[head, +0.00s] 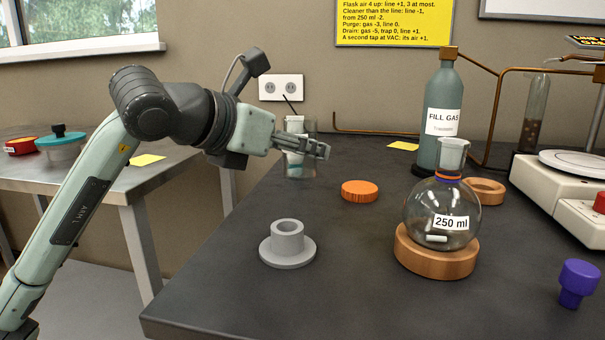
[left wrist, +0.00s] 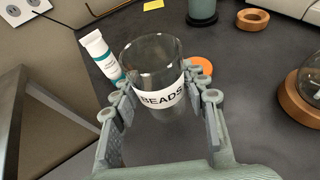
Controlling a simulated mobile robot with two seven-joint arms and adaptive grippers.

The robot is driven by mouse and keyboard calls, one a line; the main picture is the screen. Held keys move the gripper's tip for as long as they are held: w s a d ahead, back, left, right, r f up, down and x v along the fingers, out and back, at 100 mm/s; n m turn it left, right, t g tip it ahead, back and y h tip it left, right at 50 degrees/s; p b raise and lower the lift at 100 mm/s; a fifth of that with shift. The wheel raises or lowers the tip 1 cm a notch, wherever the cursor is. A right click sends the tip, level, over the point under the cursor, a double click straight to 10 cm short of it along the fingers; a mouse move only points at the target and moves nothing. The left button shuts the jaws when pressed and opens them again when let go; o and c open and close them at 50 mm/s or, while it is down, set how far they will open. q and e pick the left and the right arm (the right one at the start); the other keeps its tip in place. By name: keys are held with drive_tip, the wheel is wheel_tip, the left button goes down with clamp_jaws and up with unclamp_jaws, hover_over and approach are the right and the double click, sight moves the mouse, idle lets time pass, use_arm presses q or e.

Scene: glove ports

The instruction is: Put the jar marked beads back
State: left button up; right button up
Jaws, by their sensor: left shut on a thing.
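My left gripper (head: 318,148) is shut on a clear glass jar (head: 308,165), near the back left of the dark bench. In the left wrist view the jar (left wrist: 152,62) has a white label reading BEADS and sits upright between the two fingers of the gripper (left wrist: 165,108). It has no lid on it and looks empty. I cannot tell whether its base touches the bench. An orange disc (head: 360,191), like a lid, lies on the bench to the right of the jar. My right gripper is in neither view.
A white tube (left wrist: 98,50) stands close beside the jar. A grey ringed holder (head: 288,250) is nearer the front. A 250 ml flask (head: 430,205) on a cork ring, a fill gas bottle (head: 442,105) and a purple stopper (head: 578,282) are to the right. The front middle is clear.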

sight(302, 175)
use_arm(q)
drive_tip(key=shift+w+d+f, duration=0.25)
drive_tip(key=shift+w, duration=0.05)
drive_tip(key=shift+w+f, duration=0.1)
drive_tip(key=shift+f, duration=0.25)
wheel_tip(302, 175, down, 2)
drive_tip(key=shift+f, duration=0.6)
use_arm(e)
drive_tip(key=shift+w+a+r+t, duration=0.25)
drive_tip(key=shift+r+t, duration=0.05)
use_arm(q)
drive_tip(key=shift+f, duration=0.1)
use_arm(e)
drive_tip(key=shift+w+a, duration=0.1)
use_arm(q)
drive_tip(key=o, duration=1.2)
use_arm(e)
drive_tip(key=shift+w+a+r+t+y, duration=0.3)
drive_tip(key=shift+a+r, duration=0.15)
